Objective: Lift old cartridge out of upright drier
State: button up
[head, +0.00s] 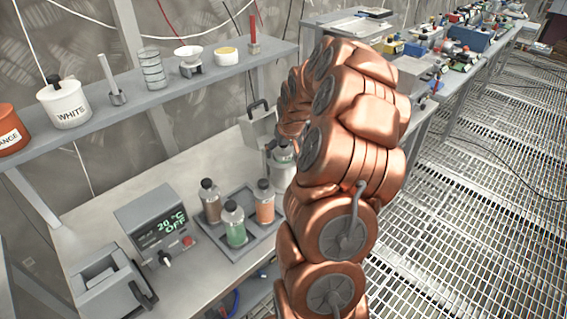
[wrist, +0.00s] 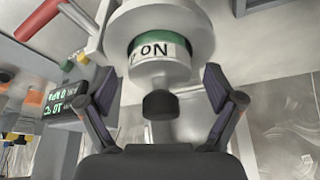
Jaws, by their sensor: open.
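In the wrist view a pale round body with a green band and a partly readable label ending in "ON" (wrist: 160,52) faces my gripper, with a black knob (wrist: 160,104) at its near end. I take it as the cartridge in the drier, though I cannot tell where one ends and the other begins. My gripper (wrist: 156,82) is open, one finger on each side of it, with visible gaps. In the head view a pale vessel (head: 283,157) stands beside my arm, partly hidden by it. My gripper is hidden there.
A tray (head: 265,232) holds a green bottle (head: 234,226), an orange bottle (head: 265,204) and a brown bottle (head: 211,202). A control box (head: 158,222) reads 20 °C, OFF. A grey box with a black handle (head: 107,284) stands front left. A shelf (head: 165,80) with jars runs above.

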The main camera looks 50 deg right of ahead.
grip_shut()
dwell(0.8)
